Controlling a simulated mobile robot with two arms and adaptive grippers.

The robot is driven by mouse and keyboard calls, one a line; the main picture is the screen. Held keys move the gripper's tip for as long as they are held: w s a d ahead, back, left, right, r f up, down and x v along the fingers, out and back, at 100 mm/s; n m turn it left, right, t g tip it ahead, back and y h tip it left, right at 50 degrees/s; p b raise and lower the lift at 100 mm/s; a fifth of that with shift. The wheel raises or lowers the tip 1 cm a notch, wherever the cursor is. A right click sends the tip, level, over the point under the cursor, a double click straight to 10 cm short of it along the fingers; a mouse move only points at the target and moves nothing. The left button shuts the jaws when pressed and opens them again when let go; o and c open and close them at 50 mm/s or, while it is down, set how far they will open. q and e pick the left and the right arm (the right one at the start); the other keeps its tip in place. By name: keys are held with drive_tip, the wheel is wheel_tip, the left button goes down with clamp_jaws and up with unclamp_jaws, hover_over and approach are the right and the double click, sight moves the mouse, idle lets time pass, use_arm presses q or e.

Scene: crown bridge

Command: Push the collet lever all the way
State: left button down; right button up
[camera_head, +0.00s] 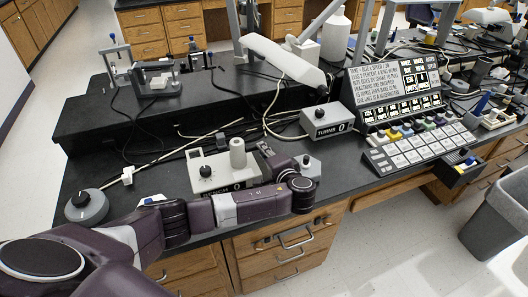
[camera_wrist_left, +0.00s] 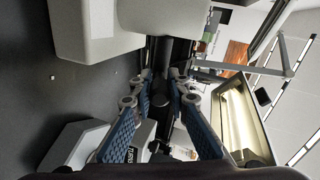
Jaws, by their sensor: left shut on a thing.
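My left gripper (camera_head: 265,149) is at the right side of the cream bench unit (camera_head: 212,176), just right of its upright cream cylinder (camera_head: 237,153). In the left wrist view, the blue-padded fingers (camera_wrist_left: 161,100) lie on either side of a dark rod-like part (camera_wrist_left: 162,92) and are shut on it. I cannot tell for sure whether this part is the collet lever. In the head view it is hidden by the gripper and the arm. My right gripper is not in view.
A grey box marked TURNS (camera_head: 328,121) stands behind the gripper. A small grey box with a dark knob (camera_head: 308,166) is at its right. A slanted panel (camera_head: 420,147) stands further right. A round grey dial (camera_head: 87,207) sits at left. Cables cross the bench.

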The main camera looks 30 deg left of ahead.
use_arm(q)
drive_tip(key=c, duration=1.8)
unclamp_jaws()
drive_tip(key=shift+c, duration=0.2)
drive_tip(key=v, duration=1.2)
drive_tip(key=shift+f, duration=0.1)
